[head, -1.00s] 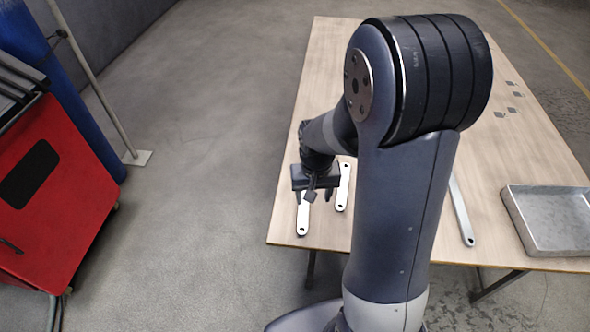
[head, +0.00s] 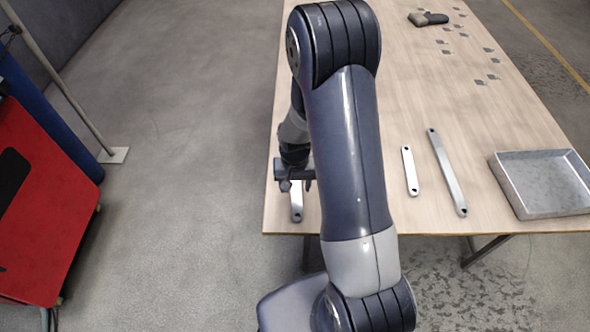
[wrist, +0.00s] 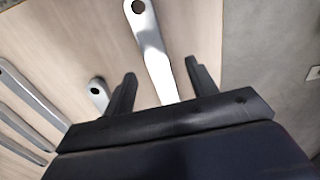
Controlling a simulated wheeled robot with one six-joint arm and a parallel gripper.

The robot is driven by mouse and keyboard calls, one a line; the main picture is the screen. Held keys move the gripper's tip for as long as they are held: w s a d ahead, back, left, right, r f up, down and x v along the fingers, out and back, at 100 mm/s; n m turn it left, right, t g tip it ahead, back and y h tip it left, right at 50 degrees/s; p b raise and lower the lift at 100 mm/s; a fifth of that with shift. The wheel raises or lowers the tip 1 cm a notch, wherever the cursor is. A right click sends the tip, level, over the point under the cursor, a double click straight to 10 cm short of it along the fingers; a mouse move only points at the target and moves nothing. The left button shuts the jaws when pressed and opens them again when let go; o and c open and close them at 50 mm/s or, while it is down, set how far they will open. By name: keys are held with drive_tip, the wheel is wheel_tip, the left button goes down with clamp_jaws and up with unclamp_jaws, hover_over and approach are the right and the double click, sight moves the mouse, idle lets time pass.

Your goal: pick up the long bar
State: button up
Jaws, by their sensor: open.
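A pale metal bar (head: 296,211) with a hole in its end lies near the table's front left corner, partly hidden under my gripper (head: 296,185). In the wrist view, this bar (wrist: 150,45) runs between the two spread fingers of my gripper (wrist: 161,70), its far part hidden by the gripper body. The gripper is open and holds nothing; I cannot tell its height above the bar. A longer-looking bar (head: 447,172) lies right of my arm, beside a short bar (head: 410,170). How long the bar under my gripper is cannot be told.
Another bar end (wrist: 98,92) lies just left of the fingers in the wrist view. A metal tray (head: 542,184) stands at the table's right. Small grey plates (head: 488,50) and a dark-and-grey object (head: 428,18) lie farther back. A red cabinet (head: 45,200) stands on the floor at left.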

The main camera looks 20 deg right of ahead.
sight(296, 195)
drive_tip(key=shift+d+f, duration=0.15)
drive_tip(key=shift+f, duration=0.9)
drive_tip(key=shift+d+f, duration=0.1)
drive_tip(key=shift+f, duration=0.9)
drive_tip(key=shift+c, duration=0.2)
clamp_jaws()
